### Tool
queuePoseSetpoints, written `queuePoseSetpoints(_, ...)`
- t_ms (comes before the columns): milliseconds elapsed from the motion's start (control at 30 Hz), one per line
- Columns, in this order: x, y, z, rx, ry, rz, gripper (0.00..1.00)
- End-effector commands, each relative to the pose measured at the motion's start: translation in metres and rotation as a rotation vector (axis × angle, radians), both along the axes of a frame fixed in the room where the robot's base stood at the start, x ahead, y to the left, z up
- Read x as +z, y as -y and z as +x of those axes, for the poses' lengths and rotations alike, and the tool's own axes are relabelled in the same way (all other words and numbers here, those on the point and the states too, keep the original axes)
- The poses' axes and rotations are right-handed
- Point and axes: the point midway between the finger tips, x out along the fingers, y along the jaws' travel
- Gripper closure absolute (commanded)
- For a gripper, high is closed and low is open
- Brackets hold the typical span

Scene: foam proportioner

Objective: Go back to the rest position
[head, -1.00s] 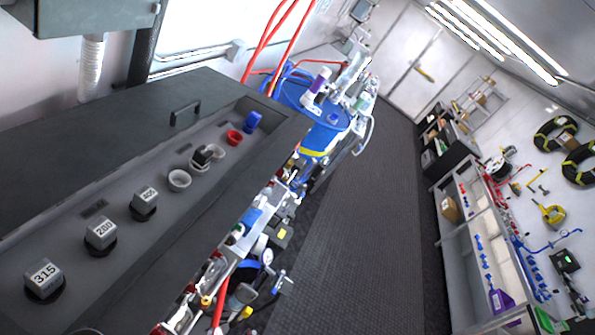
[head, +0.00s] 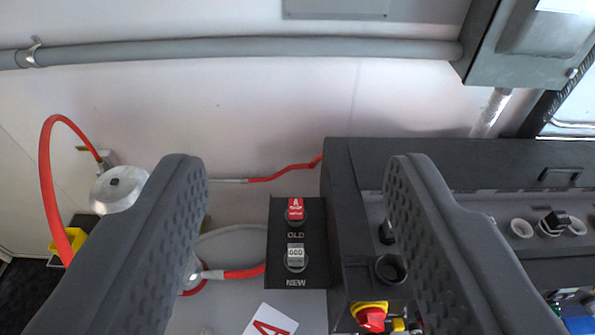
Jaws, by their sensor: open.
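My gripper (head: 298,170) shows in the head view as two dark, dimpled fingers, one left of the middle and one right. They stand wide apart with nothing between their tips. Beyond the gap is a black holder (head: 278,268) marked OLD and NEW. A red block (head: 295,208) sits at OLD and a grey block (head: 295,251) with a printed number sits at NEW. The right finger covers part of the dark console (head: 350,175).
A grey pipe (head: 250,48) runs along the wall to a grey box (head: 500,60) at upper right. A red hose (head: 46,180) arches at left beside a round whitish part (head: 118,188). A red and yellow knob (head: 370,316) sits low on the console. Several round sockets (head: 522,228) line its right part.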

Motion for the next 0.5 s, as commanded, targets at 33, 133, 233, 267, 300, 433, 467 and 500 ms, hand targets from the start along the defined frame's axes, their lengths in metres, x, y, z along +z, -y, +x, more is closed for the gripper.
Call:
queuePoseSetpoints(33,-0.005,0.000,0.000,0.000,0.000,0.000,0.50)
queuePoseSetpoints(133,-0.017,0.000,0.000,0.000,0.000,0.000,0.50)
queuePoseSetpoints(233,-0.036,0.000,0.000,0.000,-0.001,0.000,0.50)
queuePoseSetpoints(267,-0.043,0.000,0.000,0.000,-0.001,0.000,0.50)
queuePoseSetpoints(300,-0.052,0.000,0.000,0.000,-0.001,0.000,0.50)
queuePoseSetpoints(433,-0.085,0.000,0.000,0.000,-0.001,0.000,0.50)
queuePoseSetpoints(467,-0.092,0.000,0.000,0.000,-0.001,0.000,0.50)
queuePoseSetpoints(500,-0.102,0.000,0.000,0.000,-0.001,0.000,0.50)
